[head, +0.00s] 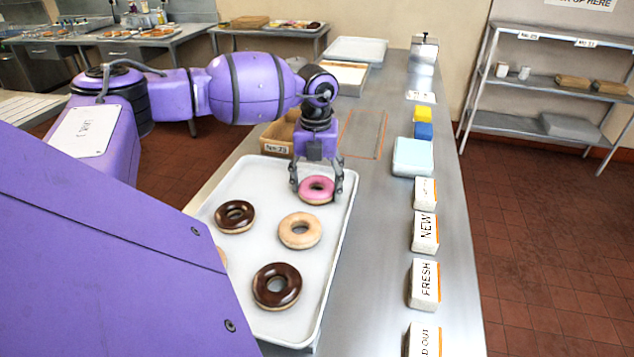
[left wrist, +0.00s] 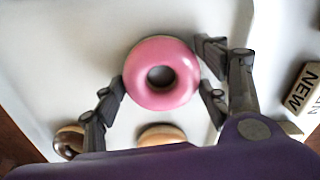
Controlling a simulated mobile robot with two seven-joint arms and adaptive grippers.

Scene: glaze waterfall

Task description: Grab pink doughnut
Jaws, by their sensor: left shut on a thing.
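The pink doughnut (head: 317,189) lies at the far end of the white tray (head: 262,185), near its right edge. My left gripper (head: 317,184) points down over it, with a finger on each side of it. In the left wrist view the pink doughnut (left wrist: 161,73) sits between the fingertips of my left gripper (left wrist: 163,85), which is shut on it. Whether the doughnut is lifted off the tray is hard to tell. My right gripper is not in view.
A plain doughnut (head: 300,230) and chocolate doughnuts (head: 235,217) (head: 277,287) lie on the same tray. A cardboard box (head: 279,135) stands just behind it. Several label blocks (head: 424,284) line the counter's right side, with bare counter between them and the tray.

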